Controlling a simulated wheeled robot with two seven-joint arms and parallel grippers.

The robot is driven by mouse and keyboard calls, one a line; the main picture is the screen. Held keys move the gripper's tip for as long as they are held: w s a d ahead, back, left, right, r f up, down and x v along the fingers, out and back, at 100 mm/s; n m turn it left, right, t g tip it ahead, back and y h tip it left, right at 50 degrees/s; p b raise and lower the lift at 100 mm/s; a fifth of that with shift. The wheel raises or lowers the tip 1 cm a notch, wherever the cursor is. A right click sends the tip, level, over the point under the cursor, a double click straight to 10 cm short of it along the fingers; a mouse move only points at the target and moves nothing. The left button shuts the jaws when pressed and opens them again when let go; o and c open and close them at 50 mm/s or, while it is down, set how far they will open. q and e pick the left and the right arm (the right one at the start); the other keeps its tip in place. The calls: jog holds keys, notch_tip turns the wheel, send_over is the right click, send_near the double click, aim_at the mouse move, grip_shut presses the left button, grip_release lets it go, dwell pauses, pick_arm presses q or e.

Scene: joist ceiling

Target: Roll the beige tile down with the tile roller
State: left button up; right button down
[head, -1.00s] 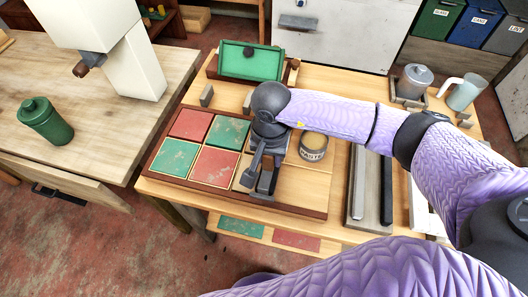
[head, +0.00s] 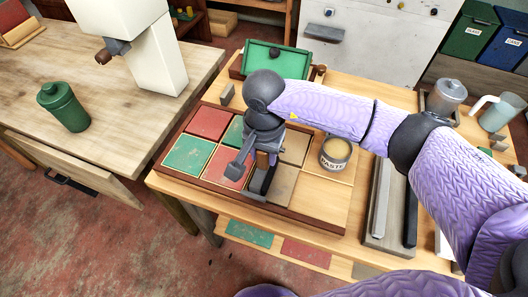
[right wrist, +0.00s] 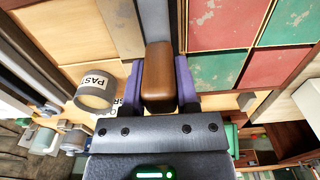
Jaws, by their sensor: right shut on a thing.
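My right gripper (right wrist: 159,85) is shut on the brown handle of the tile roller (right wrist: 158,65). In the head view this gripper (head: 262,160) is low over the tile board (head: 315,221), at the red and green tiles' right edge. The roller's grey part runs beyond the handle in the wrist view; its contact with a tile cannot be made out. The beige tile (head: 284,186) lies just right of the roller, partly hidden by it, and also shows in the wrist view (right wrist: 121,25). My left gripper is not in view.
Red and green tiles (head: 189,153) fill the board's left side. A paste tin (head: 334,153) stands right of the gripper. A green tray (head: 275,60) is behind. A rack with long bars (head: 390,205) lies at the right. A green canister (head: 64,107) stands on the left bench.

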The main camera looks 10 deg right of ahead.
jog(key=shift+s+d+r, duration=0.1)
jog(key=shift+s+d, duration=0.35)
jog(key=shift+d, duration=0.35)
jog(key=shift+s+d+f+p, duration=0.1)
jog(key=shift+s+d+p, duration=0.15)
jog(key=shift+s+d, duration=0.4)
jog(key=shift+s+d+f+p, duration=0.1)
jog(key=shift+s+d+p, duration=0.25)
jog(key=shift+d, duration=0.4)
jog(key=shift+w+a+f+b, duration=0.15)
jog(key=shift+w+a+b, duration=0.35)
jog(key=shift+a+b, duration=0.25)
jog(key=shift+w+a+b, duration=0.3)
jog(key=shift+a, duration=0.2)
jog(key=shift+w+a+b, duration=0.65)
jog(key=shift+a+b, duration=0.1)
jog(key=shift+a, duration=0.2)
jog(key=shift+w+a+r, duration=0.25)
jog(key=shift+a, duration=0.05)
jog(key=shift+s+d+r, duration=0.1)
jog(key=shift+s+d, duration=0.15)
jog(key=shift+d, duration=0.15)
jog(key=shift+s+d, duration=0.65)
jog(key=shift+d, duration=0.2)
